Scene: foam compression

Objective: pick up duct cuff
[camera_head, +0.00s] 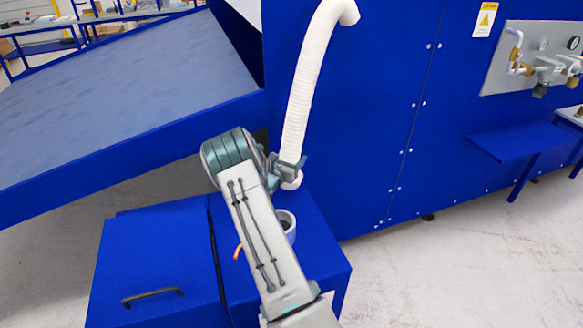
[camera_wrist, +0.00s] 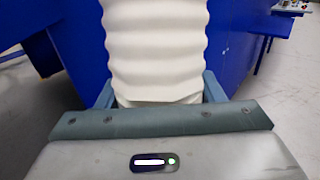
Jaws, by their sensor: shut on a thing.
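The duct cuff (camera_head: 291,183) is the pale lower end of a white ribbed hose (camera_head: 309,80). The hose hangs along the blue machine wall and bends at its top. My gripper (camera_head: 288,163) is shut on the cuff, with the fingers on either side of it. In the wrist view the ribbed hose (camera_wrist: 155,40) rises upright between the two blue-grey fingers (camera_wrist: 158,92). The smooth cuff (camera_wrist: 158,101) shows at its foot, its lower part hidden by the gripper body.
Below the cuff, a round grey-white collar (camera_head: 287,224) stands on a blue cabinet (camera_head: 312,235), partly hidden by my arm. An orange piece (camera_head: 238,252) shows beside my arm. A sloped blue-framed table (camera_head: 120,95) lies left. A valve panel (camera_head: 540,58) and blue shelf (camera_head: 518,140) are right.

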